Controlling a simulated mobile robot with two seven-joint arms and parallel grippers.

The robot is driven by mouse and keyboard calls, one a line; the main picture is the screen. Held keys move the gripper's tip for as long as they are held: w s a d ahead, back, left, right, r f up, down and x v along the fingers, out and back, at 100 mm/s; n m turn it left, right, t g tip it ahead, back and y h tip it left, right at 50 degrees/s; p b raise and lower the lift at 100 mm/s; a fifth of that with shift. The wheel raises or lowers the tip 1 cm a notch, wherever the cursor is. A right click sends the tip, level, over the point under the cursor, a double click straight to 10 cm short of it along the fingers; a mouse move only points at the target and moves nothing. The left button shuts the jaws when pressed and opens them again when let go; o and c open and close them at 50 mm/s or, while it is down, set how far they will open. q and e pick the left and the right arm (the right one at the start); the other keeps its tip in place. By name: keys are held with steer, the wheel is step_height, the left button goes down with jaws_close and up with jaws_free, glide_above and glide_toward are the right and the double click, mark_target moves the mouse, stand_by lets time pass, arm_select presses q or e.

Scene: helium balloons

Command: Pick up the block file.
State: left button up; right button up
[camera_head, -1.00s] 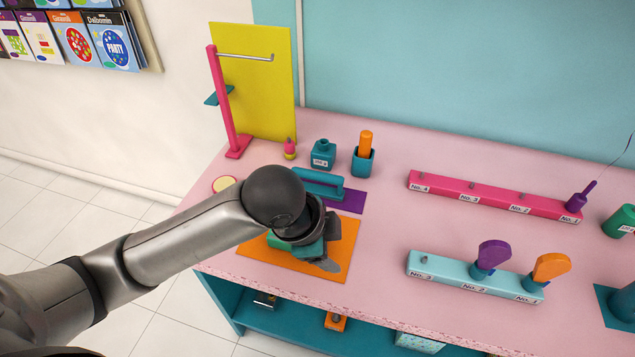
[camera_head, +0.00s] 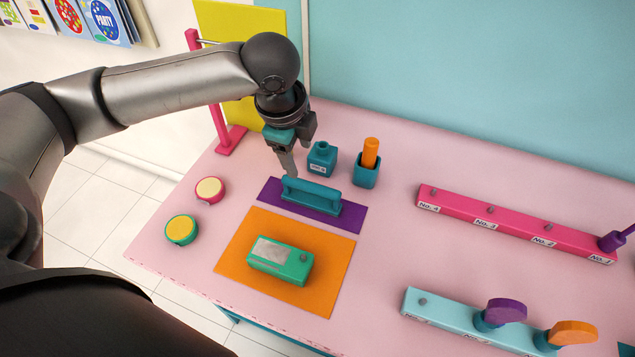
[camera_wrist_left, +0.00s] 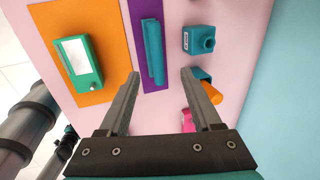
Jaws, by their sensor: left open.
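A teal bar with a raised handle (camera_head: 312,196), which looks like the block file, lies on a purple mat (camera_head: 352,216) in the head view. It also shows in the left wrist view (camera_wrist_left: 154,52), lined up between the fingertips and beyond them. My left gripper (camera_head: 290,165) points down just behind the bar's left end, above the table. In the left wrist view its two fingers (camera_wrist_left: 161,74) are wide apart with nothing between them. I cannot tell the exact height of the tips over the bar.
A green box (camera_head: 281,262) sits on an orange mat (camera_head: 322,290) in front. A teal bottle (camera_head: 321,160) and a teal cup (camera_head: 366,172) with an orange stick stand close behind. A pink stand (camera_head: 225,140) is at the left. Pink and pale-blue racks are at the right.

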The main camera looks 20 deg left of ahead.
mark_target(308, 185)
arm_select(q)
steer(key=x, duration=0.2)
steer(key=b+x, duration=0.1)
steer(key=x, duration=0.5)
steer(key=shift+s+f, duration=0.15)
steer(key=shift+s, duration=0.15)
steer(key=shift+w+d+f, duration=0.1)
steer(key=shift+f, duration=0.35)
steer(key=x, duration=0.1)
steer(key=b+x, duration=0.1)
steer(key=x, duration=0.3)
steer(key=shift+d, duration=0.25)
arm_select(e)
steer(key=s+f, duration=0.1)
steer(key=f, duration=0.1)
steer(key=shift+s+f, duration=0.3)
steer(key=shift+s, duration=0.1)
arm_select(q)
steer(key=shift+c, duration=0.2)
jaws_close()
arm_select(e)
steer(key=shift+s, duration=0.1)
arm_select(q)
steer(key=shift+r, duration=0.1)
